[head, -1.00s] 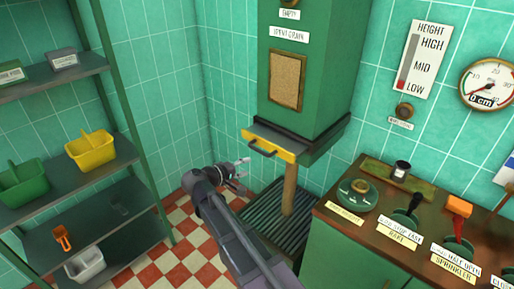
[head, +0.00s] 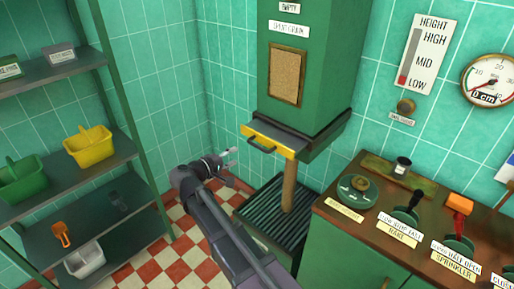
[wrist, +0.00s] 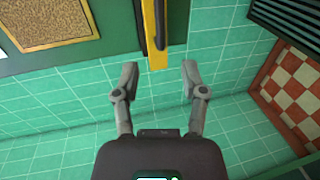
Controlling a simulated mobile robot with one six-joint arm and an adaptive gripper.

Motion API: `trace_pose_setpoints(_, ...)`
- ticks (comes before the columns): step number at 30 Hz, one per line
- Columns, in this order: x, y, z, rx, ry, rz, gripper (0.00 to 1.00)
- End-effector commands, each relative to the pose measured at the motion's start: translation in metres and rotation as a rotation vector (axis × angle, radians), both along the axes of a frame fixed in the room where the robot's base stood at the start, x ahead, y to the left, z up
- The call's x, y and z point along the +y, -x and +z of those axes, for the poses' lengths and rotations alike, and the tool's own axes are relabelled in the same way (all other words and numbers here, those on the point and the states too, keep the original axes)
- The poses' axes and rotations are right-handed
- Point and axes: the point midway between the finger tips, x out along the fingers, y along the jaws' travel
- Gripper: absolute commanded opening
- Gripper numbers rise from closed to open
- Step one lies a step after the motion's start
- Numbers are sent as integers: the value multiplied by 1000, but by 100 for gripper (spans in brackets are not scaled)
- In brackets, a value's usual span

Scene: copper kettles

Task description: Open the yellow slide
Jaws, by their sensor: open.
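The yellow slide (head: 268,141) is a flat yellow plate with a dark handle (head: 261,147). It sits at the bottom of the green hopper (head: 325,60), above a wooden-looking column. My gripper (head: 230,164) is to the left of the slide and a little lower in the head view, apart from it. In the wrist view the slide (wrist: 158,52) shows as a yellow strip beyond the fingertips, roughly between them. My gripper (wrist: 158,75) is open and empty there, and the handle runs along the strip's side.
A slatted grate (head: 262,215) lies below the hopper. A green counter (head: 345,232) with levers and labels stands at the right. Green shelves (head: 85,185) with a yellow basket (head: 90,147) stand at the left. Tiled walls close in behind.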

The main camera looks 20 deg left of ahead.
Motion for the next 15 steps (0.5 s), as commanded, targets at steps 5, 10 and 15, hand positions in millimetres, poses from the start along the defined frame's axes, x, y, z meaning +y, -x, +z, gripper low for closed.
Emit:
trace_pose_setpoints(5, -8, -19, -6, 0, -1, -2, 55)
trace_pose_setpoints(10, -17, -41, -11, 0, -1, -1, 55)
trace_pose_setpoints(15, -26, -65, -17, 0, 0, -1, 55)
